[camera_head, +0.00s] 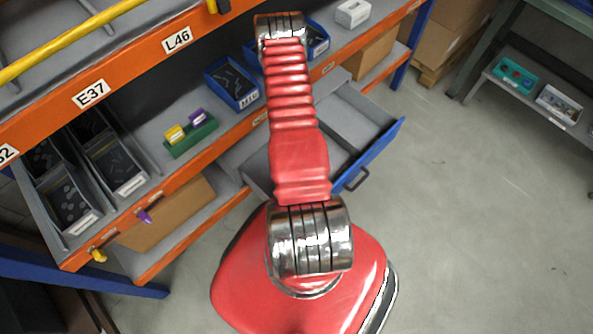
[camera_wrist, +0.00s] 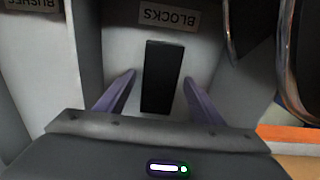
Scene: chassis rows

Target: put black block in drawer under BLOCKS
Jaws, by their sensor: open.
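In the wrist view the black block (camera_wrist: 161,78) stands out against a light grey surface, between my gripper's fingers. My gripper (camera_wrist: 159,80) is open, with a gap between the block and each finger. The BLOCKS label (camera_wrist: 169,17) shows upside down just beyond the block, in the same grey compartment. Whether the block rests on the compartment floor is hard to tell. In the head view the blue-fronted drawer (camera_head: 384,143) is pulled out below the shelf. My arm covers part of it, and my gripper and the block are not visible there.
A grey divider (camera_wrist: 88,42) separates the BLOCKS compartment from one labelled BUSHES (camera_wrist: 32,4). An orange shelf edge (camera_wrist: 290,133) is close at lower right. Blue bins (camera_head: 232,82) and a green holder (camera_head: 190,138) stand on the shelf. The floor (camera_head: 470,220) on the right is clear.

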